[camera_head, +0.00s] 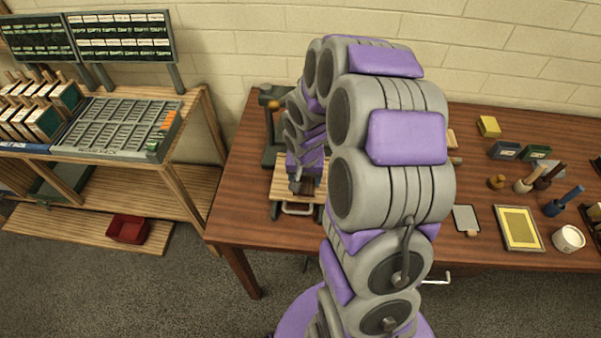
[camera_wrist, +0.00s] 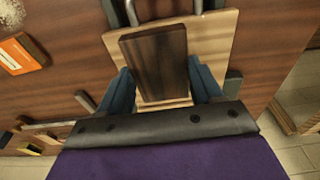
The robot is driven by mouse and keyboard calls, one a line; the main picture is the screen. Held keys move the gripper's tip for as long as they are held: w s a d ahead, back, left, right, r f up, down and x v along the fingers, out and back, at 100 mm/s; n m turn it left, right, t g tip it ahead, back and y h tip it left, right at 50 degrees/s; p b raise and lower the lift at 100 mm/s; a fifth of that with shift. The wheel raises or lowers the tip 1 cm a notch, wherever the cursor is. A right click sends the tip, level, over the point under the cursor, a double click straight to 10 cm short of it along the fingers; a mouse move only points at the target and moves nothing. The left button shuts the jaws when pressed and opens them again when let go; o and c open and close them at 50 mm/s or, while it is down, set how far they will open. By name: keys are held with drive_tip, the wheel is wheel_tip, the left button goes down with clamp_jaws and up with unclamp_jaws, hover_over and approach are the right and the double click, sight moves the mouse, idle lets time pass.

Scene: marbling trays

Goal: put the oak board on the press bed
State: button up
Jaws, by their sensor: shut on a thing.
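A dark brown wooden board (camera_wrist: 155,60), which I take to be the oak board, sits between the two blue fingers of my gripper (camera_wrist: 157,92) in the wrist view. My gripper is shut on it. Behind the board is a larger pale wooden plate with a grey metal handle, which looks like the press bed (camera_wrist: 222,40). I cannot tell whether the board touches the plate. In the head view the press bed (camera_head: 284,186) lies on the brown table, at its left end, with my gripper (camera_head: 305,184) over it. My arm hides part of it.
A dark upright with an orange knob (camera_head: 272,103) stands behind the bed. A framed yellow panel (camera_head: 519,228), a white tub (camera_head: 568,238) and several handled tools are on the table's right. A slatted rack (camera_head: 118,128) stands on the left bench, with a red bin (camera_head: 128,229) below.

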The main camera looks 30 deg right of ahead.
drive_tip(key=w, duration=0.2)
drive_tip(key=w+d, duration=0.1)
drive_tip(key=w, duration=0.1)
drive_tip(key=shift+f, duration=0.25)
drive_tip(key=shift+w+d, duration=0.1)
drive_tip(key=shift+w, duration=0.35)
drive_tip(key=shift+s+f+b, duration=0.1)
drive_tip(key=shift+f+b, duration=0.6)
drive_tip(key=shift+f, duration=1.05)
drive_tip(key=shift+f, duration=0.15)
drive_tip(key=o, duration=1.1)
drive_tip(key=shift+c, duration=0.2)
drive_tip(key=shift+r, duration=0.2)
